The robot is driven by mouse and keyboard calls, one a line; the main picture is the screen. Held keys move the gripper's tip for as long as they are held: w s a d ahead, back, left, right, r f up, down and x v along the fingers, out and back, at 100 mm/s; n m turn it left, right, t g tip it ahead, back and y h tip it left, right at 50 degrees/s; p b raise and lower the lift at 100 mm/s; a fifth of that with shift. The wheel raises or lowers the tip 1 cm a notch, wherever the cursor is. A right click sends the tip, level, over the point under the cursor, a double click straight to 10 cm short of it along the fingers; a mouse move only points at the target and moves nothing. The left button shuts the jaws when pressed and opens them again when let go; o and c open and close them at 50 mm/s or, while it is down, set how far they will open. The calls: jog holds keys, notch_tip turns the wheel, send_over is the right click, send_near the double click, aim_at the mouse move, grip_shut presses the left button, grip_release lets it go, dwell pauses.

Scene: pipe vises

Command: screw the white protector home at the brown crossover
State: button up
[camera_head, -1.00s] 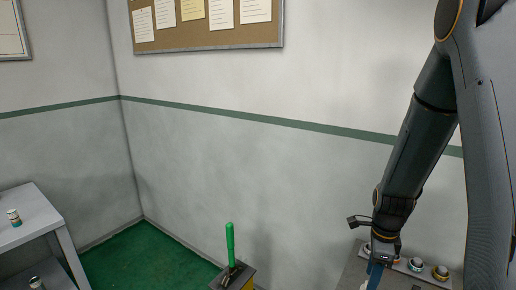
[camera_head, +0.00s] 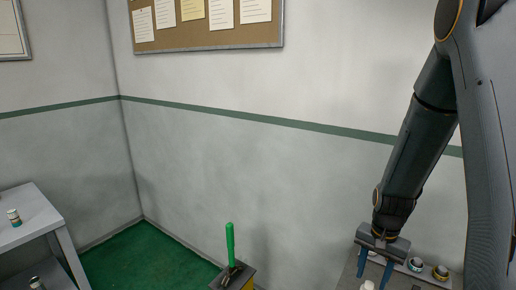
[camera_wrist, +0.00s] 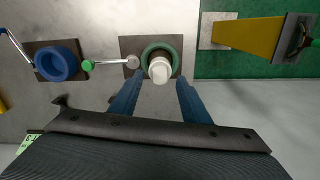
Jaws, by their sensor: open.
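The white protector (camera_wrist: 160,71) stands inside a green ring-shaped vise (camera_wrist: 174,53) in the wrist view. In the head view a white top (camera_head: 368,285), likely the same protector, shows at the bottom edge. A brownish rim shows beside the protector inside the green ring, perhaps the brown crossover; the protector hides most of it. My gripper (camera_wrist: 158,84) is open, with one blue finger on each side of the protector's near side, apart from it. In the head view my gripper (camera_head: 375,276) points down over the bench.
A blue ring vise (camera_wrist: 57,64) sits at left in the wrist view, with a green-knobbed lever (camera_wrist: 88,65) between. A yellow post (camera_wrist: 248,36) stands at right. In the head view, ringed caps (camera_head: 440,272) sit behind my gripper and a green lever (camera_head: 230,245) stands left.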

jog(key=n, duration=0.5)
jog(key=shift+n, duration=0.4)
jog(key=n, duration=1)
jog(key=shift+n, duration=0.4)
jog(key=n, duration=0.5)
jog(key=shift+f, duration=0.15)
jog(key=shift+f+b, duration=0.6)
jog(key=shift+f, duration=0.4)
